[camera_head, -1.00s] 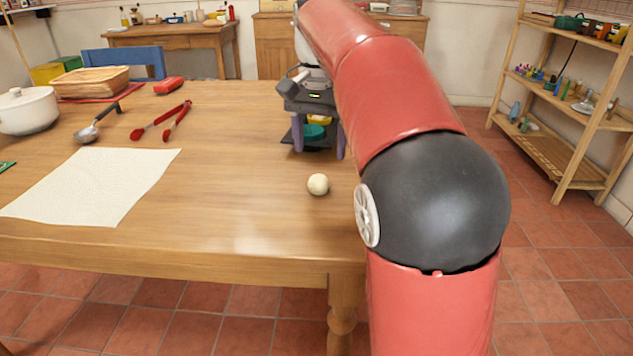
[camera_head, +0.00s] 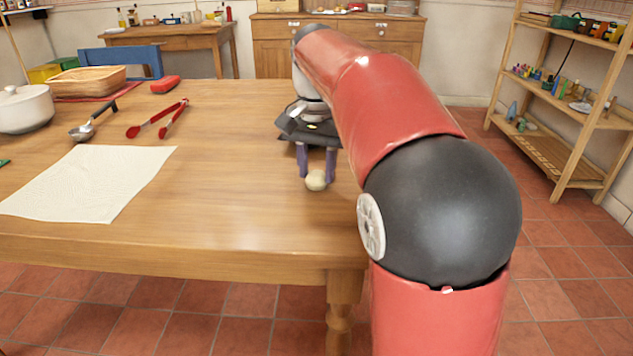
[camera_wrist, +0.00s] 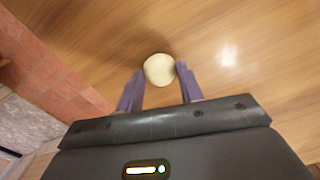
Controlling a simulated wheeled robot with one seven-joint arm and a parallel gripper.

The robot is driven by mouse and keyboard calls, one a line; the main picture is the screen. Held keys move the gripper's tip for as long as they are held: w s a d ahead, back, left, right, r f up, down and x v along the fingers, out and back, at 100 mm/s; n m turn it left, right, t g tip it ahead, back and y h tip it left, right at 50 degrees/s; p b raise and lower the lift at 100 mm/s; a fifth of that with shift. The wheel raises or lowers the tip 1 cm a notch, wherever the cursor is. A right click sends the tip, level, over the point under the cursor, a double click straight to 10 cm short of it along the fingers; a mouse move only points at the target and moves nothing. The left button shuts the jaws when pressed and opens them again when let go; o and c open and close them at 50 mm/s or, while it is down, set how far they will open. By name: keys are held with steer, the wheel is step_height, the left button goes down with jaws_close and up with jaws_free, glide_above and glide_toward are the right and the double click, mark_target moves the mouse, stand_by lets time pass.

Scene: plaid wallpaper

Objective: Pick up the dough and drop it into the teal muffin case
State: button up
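The dough (camera_head: 316,181) is a small pale ball on the wooden table near its right front corner. It also shows in the wrist view (camera_wrist: 159,70), between the fingertips. My gripper (camera_head: 317,179) is open, with its two purple fingers pointing down, one on each side of the dough. In the wrist view my gripper (camera_wrist: 160,72) has its fingertips close beside the ball; I cannot tell whether either touches it. The teal muffin case is not visible now; my gripper and arm cover the table area behind the dough.
A white sheet (camera_head: 90,182) lies at the left of the table (camera_head: 220,215). Red tongs (camera_head: 158,120), a scoop (camera_head: 90,127), a white pot (camera_head: 24,110) and a basket (camera_head: 88,82) stand behind it. The table's middle is clear.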

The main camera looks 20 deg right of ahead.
mark_target(317, 172)
steer(key=shift+c, duration=1.3)
step_height(317, 172, up, 10)
steer(key=p, duration=0.2)
steer(key=shift+p, duration=0.3)
